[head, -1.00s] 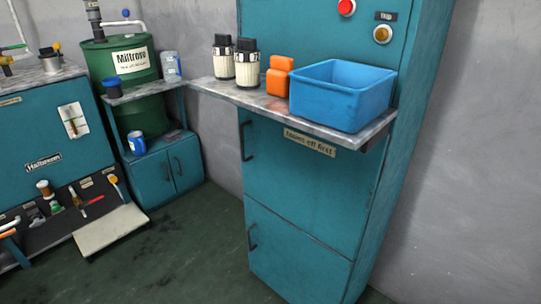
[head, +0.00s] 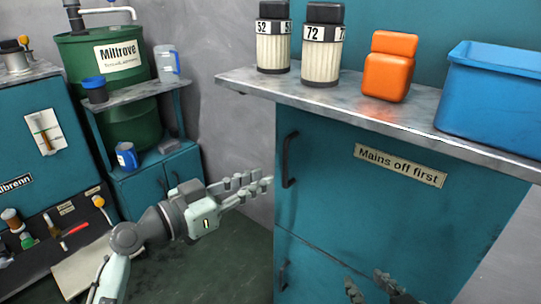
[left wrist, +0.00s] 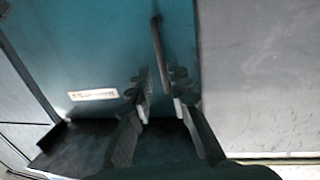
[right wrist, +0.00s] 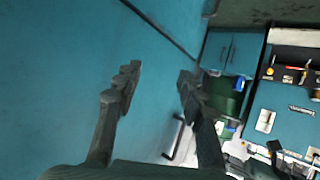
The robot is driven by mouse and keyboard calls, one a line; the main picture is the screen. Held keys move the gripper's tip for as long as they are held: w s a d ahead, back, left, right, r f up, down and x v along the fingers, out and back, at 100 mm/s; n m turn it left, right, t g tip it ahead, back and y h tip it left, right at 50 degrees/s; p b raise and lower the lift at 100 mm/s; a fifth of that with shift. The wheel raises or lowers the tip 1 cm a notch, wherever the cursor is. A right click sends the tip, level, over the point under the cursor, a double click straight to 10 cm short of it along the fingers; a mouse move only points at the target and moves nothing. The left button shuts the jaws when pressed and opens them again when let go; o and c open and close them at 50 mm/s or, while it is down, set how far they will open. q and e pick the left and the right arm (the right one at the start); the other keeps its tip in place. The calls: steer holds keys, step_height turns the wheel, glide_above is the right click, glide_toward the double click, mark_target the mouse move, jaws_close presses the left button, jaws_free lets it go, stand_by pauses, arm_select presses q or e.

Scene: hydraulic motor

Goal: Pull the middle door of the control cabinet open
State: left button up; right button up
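The control cabinet's middle door (head: 335,205) is teal, bears a "Mains off first" label (head: 400,165) and looks shut. Its dark vertical handle (head: 289,160) is near its left edge; it also shows in the left wrist view (left wrist: 158,45). My left gripper (head: 266,183) is just left of the handle, fingers pointing at it. In the left wrist view my left gripper (left wrist: 161,88) is open, with the handle ahead of the gap, apparently not gripped. My right gripper (head: 366,280) is low in front of the cabinet; in the right wrist view (right wrist: 158,73) it is open and empty.
A grey shelf (head: 340,101) juts out above the door, bearing two white-and-black canisters, an orange bottle (head: 388,67) and a blue bin (head: 490,90). A lower door with its own handle (head: 283,275) is below. A green drum (head: 120,65) and teal bench stand at left.

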mark_target(284, 162)
arm_select(q)
steer(key=x, duration=0.2)
steer(key=r+x, duration=0.1)
steer(key=x, duration=0.5)
steer(key=shift+r+p, duration=0.35)
steer(key=shift+p, duration=0.05)
arm_select(e)
steer(key=shift+s+d+f+g+h, duration=0.25)
steer(key=shift+s+d+f+g, duration=0.15)
steer(key=shift+d+f, duration=0.15)
steer(key=shift+s+d+f+g+h, duration=0.3)
steer(key=shift+d+f+g, duration=0.1)
steer(key=shift+d+f, duration=0.1)
arm_select(q)
jaws_close()
